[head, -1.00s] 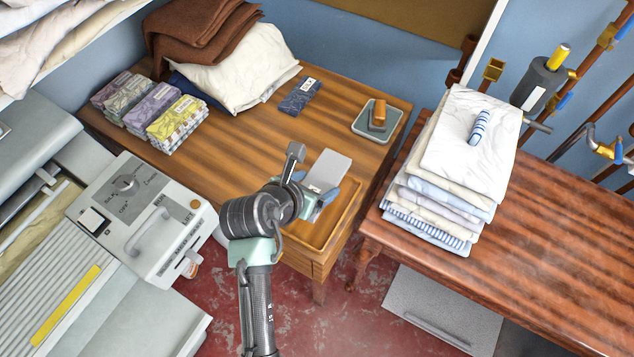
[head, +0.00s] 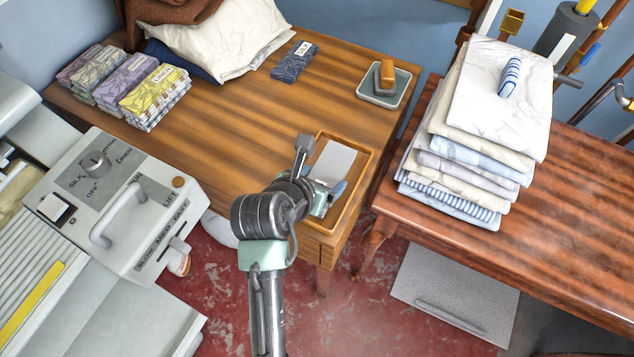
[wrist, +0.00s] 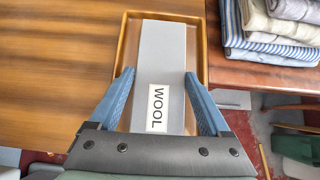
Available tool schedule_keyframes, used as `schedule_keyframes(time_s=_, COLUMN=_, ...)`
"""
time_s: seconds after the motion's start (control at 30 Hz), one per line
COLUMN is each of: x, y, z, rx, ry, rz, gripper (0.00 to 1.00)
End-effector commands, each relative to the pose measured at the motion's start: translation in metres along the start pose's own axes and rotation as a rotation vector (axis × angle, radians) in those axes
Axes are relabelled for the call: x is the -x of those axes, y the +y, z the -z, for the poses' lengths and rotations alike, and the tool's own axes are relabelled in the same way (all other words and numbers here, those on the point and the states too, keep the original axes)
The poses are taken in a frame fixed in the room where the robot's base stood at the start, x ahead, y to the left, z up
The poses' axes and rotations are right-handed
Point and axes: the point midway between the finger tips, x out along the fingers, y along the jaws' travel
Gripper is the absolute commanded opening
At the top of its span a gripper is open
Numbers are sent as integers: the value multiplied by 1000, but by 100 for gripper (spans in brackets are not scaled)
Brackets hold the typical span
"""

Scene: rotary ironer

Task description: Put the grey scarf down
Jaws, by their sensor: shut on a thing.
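The grey scarf (head: 335,160) is a flat, folded grey piece with a white WOOL label. It also shows in the wrist view (wrist: 162,60). My gripper (head: 326,192) has its blue fingers on both long sides of the scarf, near the labelled end (wrist: 160,85), and is shut on it. The scarf lies within the outline of a shallow wooden tray (head: 357,187) at the table's front right corner. The tray rim also shows in the wrist view (wrist: 124,50). I cannot tell whether the scarf touches the tray floor.
Patterned folded bundles (head: 155,92), a cream pillow-like cloth (head: 225,45) and a dark SILK piece (head: 296,62) lie farther back. A small dish (head: 384,88) holds a brush-like block. A folded linen stack (head: 470,150) stands right. The ironer (head: 115,210) is left. The table middle is clear.

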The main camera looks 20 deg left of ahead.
Motion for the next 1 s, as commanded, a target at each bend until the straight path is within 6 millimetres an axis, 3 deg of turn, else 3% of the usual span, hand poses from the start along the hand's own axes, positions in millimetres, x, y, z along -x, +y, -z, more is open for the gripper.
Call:
schedule_keyframes(time_s=0.4, x=-4, y=-2, z=3, rx=0, ry=0, rz=0, gripper=18)
schedule_keyframes(time_s=0.43, x=-4, y=-1, z=4, rx=0, ry=0, rz=0, gripper=83)
schedule_keyframes(time_s=0.53, x=-4, y=-1, z=4, rx=0, ry=0, rz=0, gripper=100)
schedule_keyframes(time_s=0.83, x=0, y=-1, z=1, rx=0, ry=-1, rz=-1, gripper=100)
schedule_keyframes(time_s=1.0, x=24, y=-1, z=1, rx=1, ry=-1, rz=-2, gripper=100)
